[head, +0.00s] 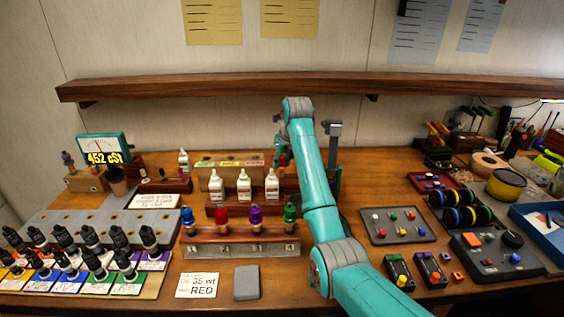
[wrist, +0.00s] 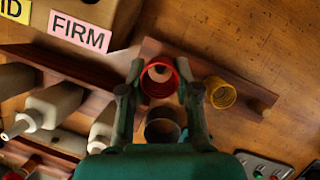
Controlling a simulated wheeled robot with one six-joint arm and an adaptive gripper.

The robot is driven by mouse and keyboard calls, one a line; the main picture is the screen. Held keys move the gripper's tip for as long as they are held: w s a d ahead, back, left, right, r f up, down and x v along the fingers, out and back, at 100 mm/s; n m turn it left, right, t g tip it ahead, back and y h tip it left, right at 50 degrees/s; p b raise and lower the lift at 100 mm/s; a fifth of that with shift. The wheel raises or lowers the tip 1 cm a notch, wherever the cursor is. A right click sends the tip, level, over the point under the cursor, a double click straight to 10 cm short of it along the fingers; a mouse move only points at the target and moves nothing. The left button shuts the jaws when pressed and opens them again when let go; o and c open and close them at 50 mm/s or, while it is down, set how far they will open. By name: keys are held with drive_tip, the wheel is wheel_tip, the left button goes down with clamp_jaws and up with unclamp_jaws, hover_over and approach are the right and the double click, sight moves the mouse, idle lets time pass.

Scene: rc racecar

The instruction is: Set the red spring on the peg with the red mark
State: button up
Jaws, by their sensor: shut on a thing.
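The red spring (wrist: 158,84) is between the two fingers of my gripper (wrist: 159,88) in the wrist view, seen nearly end-on as a ring. My gripper is shut on it. A pale round shape shows inside the ring; I cannot tell whether it is a peg top or how high the spring is above the wood. A yellow spring (wrist: 221,94) is just right of the fingers, by a wooden rack (wrist: 262,98). A dark grey ring-shaped part (wrist: 162,130) is just below the red spring. In the head view my arm largely hides the gripper. I cannot make out a red-marked peg.
A wooden box with a pink FIRM label (wrist: 80,31) is at upper left in the wrist view. White bottles (head: 244,184) stand left of my arm. A front rack (head: 240,244) holds blue, red, purple and green-topped parts. A shelf (head: 220,87) runs behind.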

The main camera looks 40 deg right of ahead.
drive_tip(key=shift+f, duration=2.05)
drive_tip(key=o, duration=0.9)
drive_tip(key=shift+r, duration=0.1)
drive_tip(key=v, duration=0.7)
drive_tip(key=shift+r, duration=0.2)
